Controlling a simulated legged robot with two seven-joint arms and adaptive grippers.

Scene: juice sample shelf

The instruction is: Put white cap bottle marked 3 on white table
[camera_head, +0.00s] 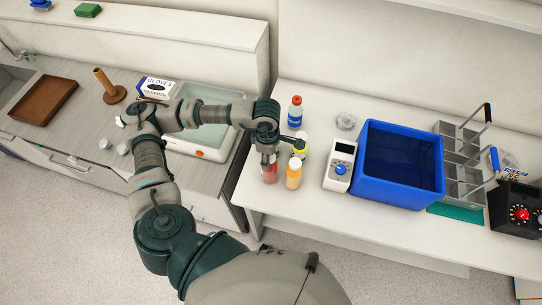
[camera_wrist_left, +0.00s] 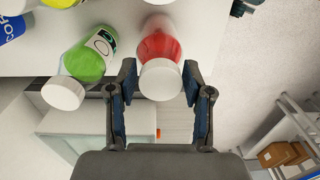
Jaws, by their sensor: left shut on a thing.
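A white-capped bottle of red juice (camera_head: 269,173) stands near the front left of the white table (camera_head: 266,203). My left gripper (camera_head: 268,156) is over it and shut on its cap end. In the left wrist view the red bottle (camera_wrist_left: 159,46) and its white cap sit between the fingers of my left gripper (camera_wrist_left: 160,80). No number shows on the red bottle. My right gripper is out of view.
An orange bottle (camera_head: 293,178) stands right beside the red one. A red-capped bottle (camera_head: 295,112) is behind. A white meter (camera_head: 340,166), a blue bin (camera_head: 402,160) and grey racks fill the right. Front table strip is clear.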

